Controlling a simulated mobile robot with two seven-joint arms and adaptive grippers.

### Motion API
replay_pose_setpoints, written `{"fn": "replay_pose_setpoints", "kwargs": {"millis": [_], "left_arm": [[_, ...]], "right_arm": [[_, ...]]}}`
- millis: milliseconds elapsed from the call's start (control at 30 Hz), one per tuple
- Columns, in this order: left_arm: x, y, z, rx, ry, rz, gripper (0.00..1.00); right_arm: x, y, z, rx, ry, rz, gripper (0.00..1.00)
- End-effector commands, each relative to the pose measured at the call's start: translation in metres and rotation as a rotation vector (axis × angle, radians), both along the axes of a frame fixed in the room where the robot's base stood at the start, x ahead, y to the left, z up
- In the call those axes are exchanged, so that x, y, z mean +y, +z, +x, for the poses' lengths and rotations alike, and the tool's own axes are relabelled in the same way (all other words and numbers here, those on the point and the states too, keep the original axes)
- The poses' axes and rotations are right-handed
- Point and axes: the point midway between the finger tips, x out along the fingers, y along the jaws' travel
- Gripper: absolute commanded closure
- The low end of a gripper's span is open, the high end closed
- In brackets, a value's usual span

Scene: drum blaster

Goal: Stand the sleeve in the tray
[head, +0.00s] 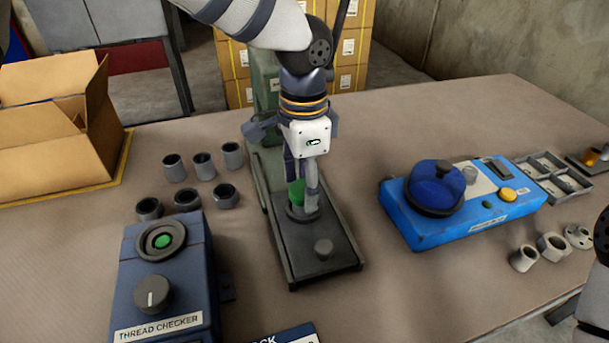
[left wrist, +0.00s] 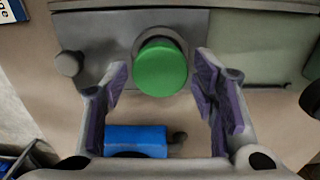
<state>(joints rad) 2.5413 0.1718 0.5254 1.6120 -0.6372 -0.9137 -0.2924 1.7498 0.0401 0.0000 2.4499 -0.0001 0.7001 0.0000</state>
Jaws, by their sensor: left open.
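Several grey hollow sleeves stand in two rows on the table at left, one of them a front-row sleeve (head: 187,199); I cannot tell which the task means. The grey compartment tray (head: 553,179) lies at the far right, behind the blue machine. My left gripper (head: 303,192) points down over the dark press-like fixture (head: 300,245), away from sleeves and tray. In the left wrist view its open fingers (left wrist: 160,95) stand on either side of a round green button (left wrist: 160,67), with gaps showing on both sides. My right gripper is out of view.
The blue machine (head: 465,205) with a round lid stands between fixture and tray. The thread checker (head: 165,275) stands front left. An open carton (head: 60,125) is at back left. Several grey parts, including a ring (head: 553,246), lie front right. The table between fixture and blue machine is clear.

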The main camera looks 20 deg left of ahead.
Motion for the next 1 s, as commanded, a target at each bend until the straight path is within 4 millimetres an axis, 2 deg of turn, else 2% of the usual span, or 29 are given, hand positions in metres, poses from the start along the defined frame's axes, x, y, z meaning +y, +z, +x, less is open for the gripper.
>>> {"fn": "replay_pose_setpoints", "kwargs": {"millis": [67, 100, 267, 367, 400, 467, 1000], "left_arm": [[0.0, 0.001, 0.0, -0.001, 0.0, 0.0, 0.47], [0.0, 0.001, 0.0, -0.001, 0.0, 0.0, 0.51], [0.0, 0.001, 0.0, -0.001, 0.0, 0.0, 0.86], [0.0, 0.001, 0.0, -0.001, 0.0, 0.0, 0.86], [0.0, 0.001, 0.0, -0.001, 0.0, 0.0, 0.91], [0.0, 0.006, 0.0, -0.004, 0.001, 0.001, 0.91], [0.0, 0.065, 0.001, -0.009, 0.001, -0.001, 0.91]], "right_arm": [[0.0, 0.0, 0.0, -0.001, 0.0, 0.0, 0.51], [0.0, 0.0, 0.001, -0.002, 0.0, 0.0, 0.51], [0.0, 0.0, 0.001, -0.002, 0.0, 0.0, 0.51], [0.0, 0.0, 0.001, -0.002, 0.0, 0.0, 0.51], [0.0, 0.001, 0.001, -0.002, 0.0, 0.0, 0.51], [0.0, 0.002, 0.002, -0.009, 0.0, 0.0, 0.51], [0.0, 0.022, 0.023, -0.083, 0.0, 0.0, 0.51]]}}
